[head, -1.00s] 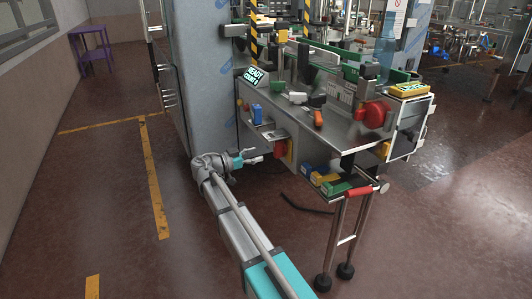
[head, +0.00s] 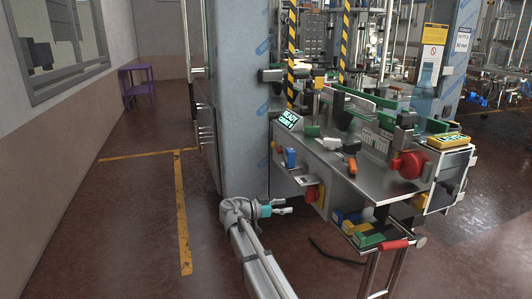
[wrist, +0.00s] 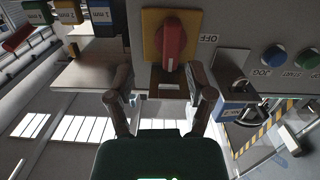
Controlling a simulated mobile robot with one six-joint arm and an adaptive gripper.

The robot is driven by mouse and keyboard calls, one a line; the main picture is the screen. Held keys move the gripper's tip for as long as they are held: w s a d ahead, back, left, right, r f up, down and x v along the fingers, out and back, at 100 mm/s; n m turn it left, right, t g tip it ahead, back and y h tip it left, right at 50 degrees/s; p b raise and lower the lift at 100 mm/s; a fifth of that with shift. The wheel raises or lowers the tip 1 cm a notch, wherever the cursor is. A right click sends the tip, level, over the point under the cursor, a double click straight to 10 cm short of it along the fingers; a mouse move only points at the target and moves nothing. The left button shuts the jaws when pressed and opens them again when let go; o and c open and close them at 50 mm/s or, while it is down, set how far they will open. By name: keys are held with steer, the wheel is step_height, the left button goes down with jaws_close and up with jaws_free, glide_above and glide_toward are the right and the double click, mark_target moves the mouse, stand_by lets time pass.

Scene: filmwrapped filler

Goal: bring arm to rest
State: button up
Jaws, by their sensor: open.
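My gripper (head: 284,206) is at the end of my arm, low in front of the machine's left side, with its fingers pointing right in the head view. In the wrist view my gripper (wrist: 160,80) has its two dark fingers spread apart, and no object is held between them. A red rotary switch on a yellow plate (wrist: 174,40), beside an OFF label, shows just beyond the fingertips. I see no contact between the fingers and the switch. In the head view the same red and yellow switch (head: 312,193) is just right of the gripper.
The machine table (head: 335,170) carries a READY display (head: 289,119) and a red wheel (head: 409,165). Colored blocks lie on a low side shelf (head: 362,230). A blue padlock-like part (wrist: 234,112) is right of the fingers. A dark cable lies on the floor; the floor at left is open.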

steer(key=s+d+f+n+g+y, duration=0.2)
steer(key=s+d+f+n+y, duration=0.2)
steer(key=s+d+f, duration=0.25)
steer(key=s+d+f+n+g+y, duration=0.1)
steer(key=s+f+n+g+y, duration=0.1)
steer(key=s+f+n+y, duration=0.55)
steer(key=s+d+f+n+g+y, duration=0.1)
steer(key=s+d+f+n+y, duration=0.3)
steer(key=s, duration=0.7)
step_height(320, 180, up, 32)
steer(key=a+m+p, duration=0.2)
steer(key=p, duration=2.8)
steer(key=shift+w+f+y+p, duration=0.15)
steer(key=shift+w+y+p, duration=0.05)
steer(key=shift+y+p, duration=0.15)
